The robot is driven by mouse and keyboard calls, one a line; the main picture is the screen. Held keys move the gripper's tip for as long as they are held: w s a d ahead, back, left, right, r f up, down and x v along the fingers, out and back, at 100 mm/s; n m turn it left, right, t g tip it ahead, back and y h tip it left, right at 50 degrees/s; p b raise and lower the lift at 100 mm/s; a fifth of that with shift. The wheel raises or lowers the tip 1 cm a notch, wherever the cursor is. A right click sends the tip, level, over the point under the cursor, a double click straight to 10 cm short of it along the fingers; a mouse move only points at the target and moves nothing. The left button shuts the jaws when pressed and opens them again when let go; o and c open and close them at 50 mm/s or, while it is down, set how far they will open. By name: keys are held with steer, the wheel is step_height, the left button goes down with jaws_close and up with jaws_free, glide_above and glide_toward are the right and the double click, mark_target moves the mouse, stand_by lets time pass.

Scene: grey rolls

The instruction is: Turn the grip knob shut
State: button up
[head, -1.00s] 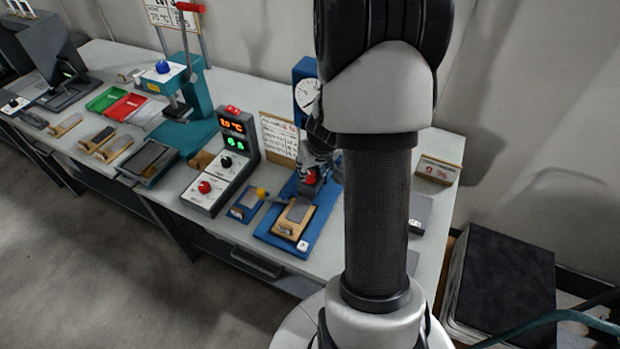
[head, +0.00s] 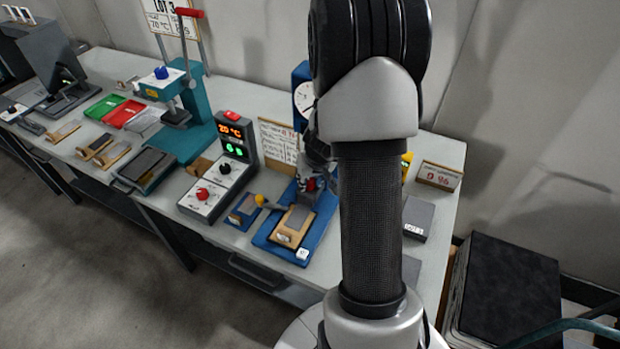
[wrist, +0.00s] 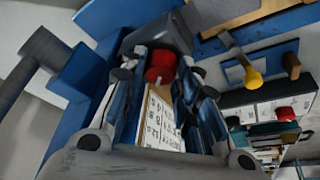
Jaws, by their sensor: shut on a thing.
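A red grip knob (head: 311,184) sits on the blue test stand (head: 262,239), above a wooden block with a grey strip (head: 297,218). My gripper (head: 318,168) is at the knob, partly hidden behind my arm. In the wrist view the red knob (wrist: 160,66) lies between the fingers of my gripper (wrist: 163,75), which is shut on it. The stand's round dial (head: 304,97) shows at the back, partly covered by my arm.
A yellow-ended lever (head: 262,201) sticks out left of the stand. A control box (head: 218,176) with lit displays and a red knob stands further left. A teal press (head: 190,110) is beyond it.

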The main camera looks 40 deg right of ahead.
steer(key=shift+c, duration=1.1)
